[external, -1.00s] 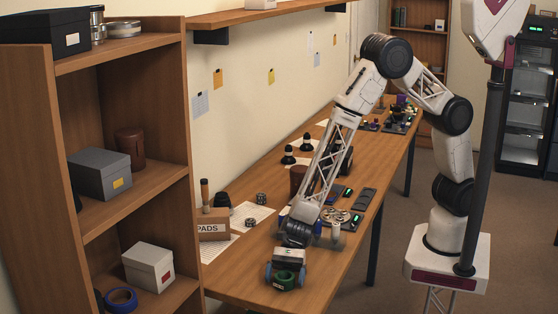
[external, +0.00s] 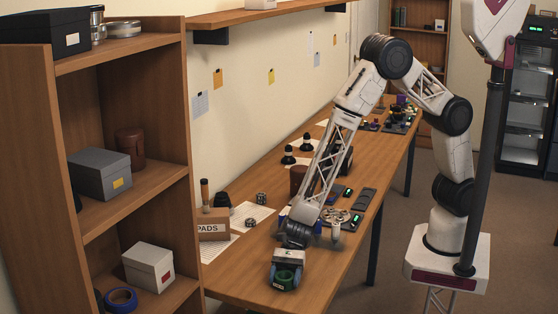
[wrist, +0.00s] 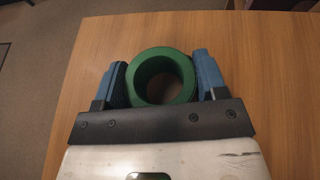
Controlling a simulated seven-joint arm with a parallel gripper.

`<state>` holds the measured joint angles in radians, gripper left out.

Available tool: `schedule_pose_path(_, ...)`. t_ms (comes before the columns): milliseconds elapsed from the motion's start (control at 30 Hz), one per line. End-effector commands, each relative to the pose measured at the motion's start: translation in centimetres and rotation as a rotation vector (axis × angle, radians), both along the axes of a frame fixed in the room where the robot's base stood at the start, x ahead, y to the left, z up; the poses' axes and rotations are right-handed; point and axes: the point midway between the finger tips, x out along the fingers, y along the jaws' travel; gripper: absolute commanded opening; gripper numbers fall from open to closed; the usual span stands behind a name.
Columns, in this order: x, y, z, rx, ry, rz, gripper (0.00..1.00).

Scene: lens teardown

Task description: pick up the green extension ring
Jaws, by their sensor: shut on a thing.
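The green extension ring (external: 287,278) is at the near end of the long wooden bench. In the wrist view the ring (wrist: 160,76) is between the two blue finger pads, its round opening facing the camera. My gripper (external: 286,275) is shut on it, with a pad against each side; it also shows in the wrist view (wrist: 162,82). The ring is at or just above the bench top; I cannot tell whether it touches.
The wooden bench (external: 330,275) is clear around my gripper. A box marked PADS (external: 213,226) stands to the left at the wall side. Dark trays (external: 365,200) and several small parts lie farther back. A shelf unit (external: 120,205) stands at the left.

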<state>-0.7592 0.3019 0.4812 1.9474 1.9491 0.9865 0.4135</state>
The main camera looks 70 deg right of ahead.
Motion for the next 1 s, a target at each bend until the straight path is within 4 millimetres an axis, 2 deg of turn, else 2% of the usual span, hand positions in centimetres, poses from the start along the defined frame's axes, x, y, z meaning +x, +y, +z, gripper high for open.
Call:
schedule_pose_path(467,0.0,0.0,0.7,0.001,-0.001,0.0,0.38)
schedule_pose_path(667,0.0,0.0,2.5,0.001,-0.001,-0.001,0.38)
schedule_pose_path(1000,0.0,0.0,7.1,0.001,-0.003,0.001,0.38)
